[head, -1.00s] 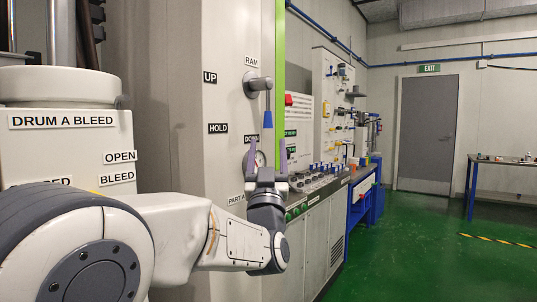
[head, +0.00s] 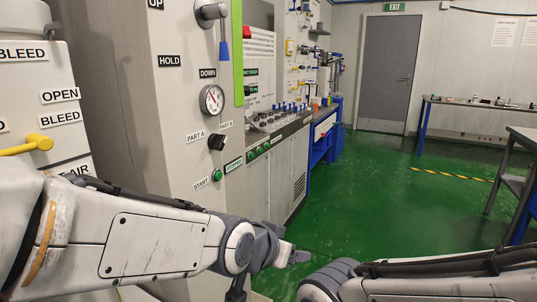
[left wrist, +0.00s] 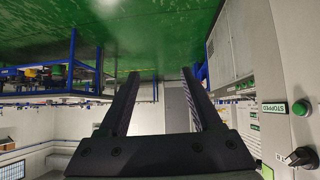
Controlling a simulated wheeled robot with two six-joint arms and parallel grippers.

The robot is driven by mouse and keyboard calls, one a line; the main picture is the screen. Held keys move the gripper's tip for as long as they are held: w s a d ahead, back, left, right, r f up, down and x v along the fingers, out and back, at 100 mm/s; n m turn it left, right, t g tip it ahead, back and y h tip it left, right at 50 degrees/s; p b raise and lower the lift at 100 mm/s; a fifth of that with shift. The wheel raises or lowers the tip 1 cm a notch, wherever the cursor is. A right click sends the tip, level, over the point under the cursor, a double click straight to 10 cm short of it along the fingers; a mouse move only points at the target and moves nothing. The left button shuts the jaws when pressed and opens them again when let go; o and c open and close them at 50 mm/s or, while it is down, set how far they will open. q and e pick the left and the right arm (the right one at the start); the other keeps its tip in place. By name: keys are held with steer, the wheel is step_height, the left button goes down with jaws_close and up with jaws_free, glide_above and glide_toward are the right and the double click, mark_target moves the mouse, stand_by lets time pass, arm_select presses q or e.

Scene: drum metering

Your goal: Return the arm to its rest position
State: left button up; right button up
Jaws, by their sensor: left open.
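My left arm reaches in from the left in the head view, low in front of the cabinet. My left gripper (head: 298,257) is small there, partly hidden behind the wrist. In the left wrist view its two dark fingers (left wrist: 160,85) stand apart with nothing between them. The gripper is open and empty, clear of the panel. Part of my right arm shows at the lower right of the head view, but its gripper does not show.
The cabinet carries a ram lever (head: 223,35), a gauge (head: 211,99), a black knob (head: 217,142) and a green start button (head: 217,175). A yellow handle (head: 28,145) sticks out from the drum at left.

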arm_select(q)
steer(key=s+a+f+g+y, duration=0.1)
steer(key=s+a+f+g, duration=0.2)
steer(key=s, duration=0.3)
steer(key=s+a+f+m+g+y, duration=0.1)
steer(key=s+a+f+g+y, duration=0.15)
steer(key=s, duration=0.45)
steer(key=s+a+f+g+y, duration=0.1)
steer(key=s+a+f+g, duration=0.1)
steer(key=s+f, duration=0.3)
step_height(320, 180, up, 22)
steer(key=s+a+p, duration=0.1)
steer(key=s+p, duration=0.2)
steer(key=p, duration=1.8)
steer(key=shift+f+g, duration=0.2)
steer(key=shift+g, duration=0.25)
